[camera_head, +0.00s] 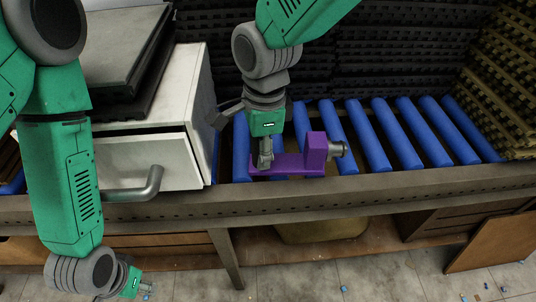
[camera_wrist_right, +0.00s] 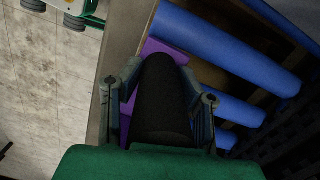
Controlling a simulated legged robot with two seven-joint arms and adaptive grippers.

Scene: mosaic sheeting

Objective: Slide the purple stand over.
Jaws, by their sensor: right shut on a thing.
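The purple stand (camera_head: 316,152) lies on the blue rollers near the front rail. It has a flat base and an upright block at its right end, with a grey knob-like part (camera_head: 338,149) on the block's right side. My right gripper (camera_head: 265,158) points down at the left part of the stand. In the right wrist view its fingers are shut on a dark rounded thing (camera_wrist_right: 160,100); I cannot tell whether it belongs to the stand. Purple shows beyond it (camera_wrist_right: 168,49). My left gripper (camera_head: 138,288) hangs low at the bottom left, away from the stand; its jaws are unclear.
Blue rollers (camera_head: 408,133) run clear to the right of the stand. A white cabinet (camera_head: 193,95) with a drawer and grey handle (camera_head: 140,188) stands to the left. A metal rail (camera_head: 400,188) bounds the front. Stacked mesh crates (camera_head: 505,85) stand at the right.

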